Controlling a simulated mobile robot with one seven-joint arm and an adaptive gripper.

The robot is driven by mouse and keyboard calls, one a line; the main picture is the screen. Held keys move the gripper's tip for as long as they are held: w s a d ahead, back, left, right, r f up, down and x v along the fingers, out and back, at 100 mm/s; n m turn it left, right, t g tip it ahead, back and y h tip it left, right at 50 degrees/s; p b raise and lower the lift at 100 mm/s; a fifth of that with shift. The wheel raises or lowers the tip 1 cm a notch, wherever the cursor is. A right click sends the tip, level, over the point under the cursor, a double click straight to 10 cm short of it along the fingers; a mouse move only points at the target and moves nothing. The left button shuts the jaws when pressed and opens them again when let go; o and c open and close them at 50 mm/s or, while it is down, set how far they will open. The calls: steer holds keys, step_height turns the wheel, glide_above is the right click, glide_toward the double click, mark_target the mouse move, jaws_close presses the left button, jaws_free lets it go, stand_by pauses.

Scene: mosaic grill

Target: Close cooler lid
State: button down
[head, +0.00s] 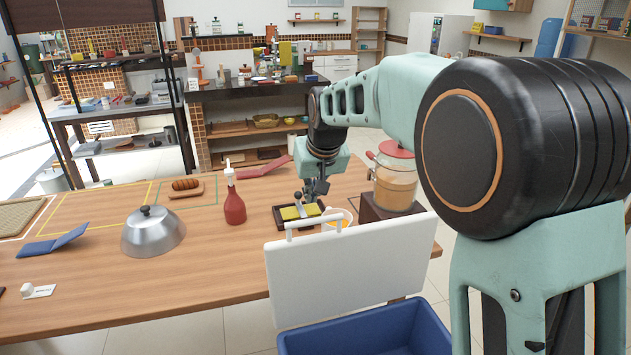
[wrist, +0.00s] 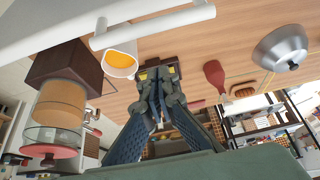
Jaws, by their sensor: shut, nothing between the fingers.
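The blue cooler (head: 368,330) stands at the front edge of the table, at the bottom of the head view. Its white lid (head: 350,272) is open and stands nearly upright, with a white handle (head: 313,227) along its top edge. In the wrist view the lid's edge (wrist: 60,32) and handle (wrist: 150,26) cross the top. My gripper (head: 319,190) is on the table side of the lid, beyond the handle and apart from it. Its fingers (wrist: 157,112) are shut and empty.
A red bottle (head: 234,200) and metal dome (head: 152,232) stand left. The table's front left is mostly clear.

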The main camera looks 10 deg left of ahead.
mark_target(316, 233)
steer(key=shift+s+d+f, duration=0.35)
steer(key=shift+s+f, duration=0.2)
steer(key=shift+s, duration=0.15)
steer(key=shift+s+d+f, duration=0.35)
steer(key=shift+s+f, duration=0.15)
steer(key=shift+s, duration=0.15)
steer(key=shift+f, duration=0.1)
